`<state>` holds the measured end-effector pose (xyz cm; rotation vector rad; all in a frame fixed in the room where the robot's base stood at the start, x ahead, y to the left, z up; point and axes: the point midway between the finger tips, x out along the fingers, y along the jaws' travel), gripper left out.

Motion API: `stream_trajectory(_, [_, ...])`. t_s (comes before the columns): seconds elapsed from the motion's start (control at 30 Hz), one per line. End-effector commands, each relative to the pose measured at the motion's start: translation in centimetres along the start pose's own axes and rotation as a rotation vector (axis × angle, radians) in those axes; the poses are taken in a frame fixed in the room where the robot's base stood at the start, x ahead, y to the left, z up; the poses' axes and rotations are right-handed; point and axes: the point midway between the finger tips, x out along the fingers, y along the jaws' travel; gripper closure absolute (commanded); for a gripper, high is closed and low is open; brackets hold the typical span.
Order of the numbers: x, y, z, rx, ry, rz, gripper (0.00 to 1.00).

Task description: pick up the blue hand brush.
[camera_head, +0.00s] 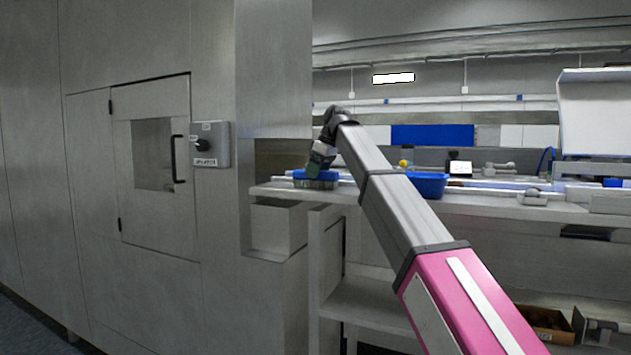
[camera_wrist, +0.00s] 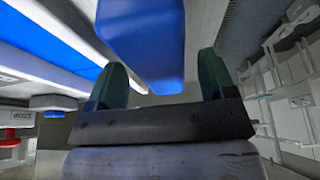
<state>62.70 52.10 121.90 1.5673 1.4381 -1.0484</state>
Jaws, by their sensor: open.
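The blue hand brush (camera_head: 312,175) lies on the left end of the bench, its blue top up and darker bristles below, partly covered by my gripper. My gripper (camera_head: 318,167) is right at the brush, reaching down from above. In the wrist view the brush is a large blue shape (camera_wrist: 142,40) ahead of and partly between the two green fingers of my gripper (camera_wrist: 163,77). The fingers are apart, with a gap between them. I cannot tell whether either finger touches the brush.
A tall grey cabinet (camera_head: 275,70) stands just left of the brush. A cardboard box (camera_head: 548,325) sits low at right.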

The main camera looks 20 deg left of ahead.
Motion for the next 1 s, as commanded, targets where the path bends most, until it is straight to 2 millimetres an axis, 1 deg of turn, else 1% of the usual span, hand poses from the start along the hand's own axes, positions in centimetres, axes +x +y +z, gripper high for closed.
stream_trajectory(0.03, [0.8, -0.1, 0.0, -0.001, 0.000, -0.001, 0.23])
stream_trajectory(0.13, [1.8, -0.1, 0.0, -0.001, 0.000, -0.001, 0.23])
stream_trajectory(0.37, [1.9, -0.1, 0.0, -0.001, 0.000, 0.000, 0.23])
stream_trajectory(0.47, [1.9, -0.1, 0.0, -0.001, 0.000, 0.000, 0.53])
stream_trajectory(0.5, [1.9, -0.1, 0.0, -0.001, 0.000, 0.000, 0.66])
stream_trajectory(0.53, [1.9, -0.1, 0.0, -0.001, 0.000, 0.000, 0.76])
stream_trajectory(0.57, [1.9, -0.1, 0.0, -0.001, 0.000, 0.000, 0.80])
stream_trajectory(0.87, [1.8, -0.1, -0.1, -0.001, 0.001, 0.000, 0.80])
stream_trajectory(1.0, [1.2, 0.0, -0.4, -0.001, 0.001, 0.001, 0.80])
